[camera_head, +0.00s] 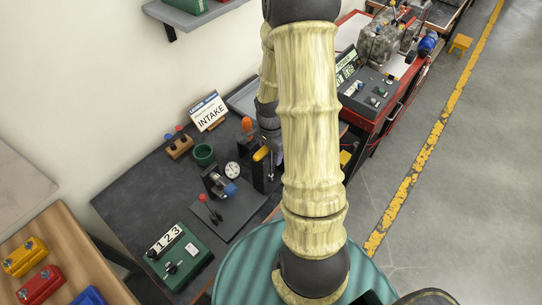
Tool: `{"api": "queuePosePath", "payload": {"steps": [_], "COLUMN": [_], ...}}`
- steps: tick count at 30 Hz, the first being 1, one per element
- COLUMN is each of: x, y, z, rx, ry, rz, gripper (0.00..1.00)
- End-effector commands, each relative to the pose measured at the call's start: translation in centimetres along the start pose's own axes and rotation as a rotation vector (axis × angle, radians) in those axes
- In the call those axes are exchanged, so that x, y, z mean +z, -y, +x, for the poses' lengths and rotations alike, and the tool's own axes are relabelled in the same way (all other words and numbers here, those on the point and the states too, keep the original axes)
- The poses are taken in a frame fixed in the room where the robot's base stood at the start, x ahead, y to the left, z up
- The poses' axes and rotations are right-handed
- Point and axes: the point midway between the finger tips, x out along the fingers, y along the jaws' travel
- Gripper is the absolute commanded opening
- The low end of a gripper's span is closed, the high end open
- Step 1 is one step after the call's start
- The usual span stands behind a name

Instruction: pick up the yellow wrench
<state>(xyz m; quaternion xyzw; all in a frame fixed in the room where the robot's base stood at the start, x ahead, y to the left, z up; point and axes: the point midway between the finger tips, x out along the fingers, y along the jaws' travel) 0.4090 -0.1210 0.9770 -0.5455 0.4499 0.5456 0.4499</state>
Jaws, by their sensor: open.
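My arm comes down through the middle of the view and hides part of the dark workbench (135,185). My gripper (270,168) is a small dark shape at the end of the arm, over the right part of this bench and partly hidden by the arm. I see nothing held in it. A small yellow piece (261,153) shows right beside the gripper. It may be the yellow wrench, but its shape is too small to tell, and I cannot tell whether the gripper touches it.
On the bench are an INTAKE sign (208,111), a green cup (204,154), a dial gauge (232,170), a fixture with a blue knob (230,189) and a green counter box (180,255). A red bench (382,118) stands right. Open floor (470,180) lies beyond.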

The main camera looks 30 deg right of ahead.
Motion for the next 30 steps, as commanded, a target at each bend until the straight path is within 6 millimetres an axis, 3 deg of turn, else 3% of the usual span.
{"api": "queuePosePath", "payload": {"steps": [8, 15, 30], "x": [0.00, -0.01, -0.05], "y": [0.00, 0.01, 0.07], "z": [-0.02, -0.03, -0.47], "rx": [0.000, 0.000, -0.003], "ry": [0.000, 0.000, -0.002], "rz": [0.000, 0.000, 0.001], "gripper": [0.46, 0.00, 0.00]}}
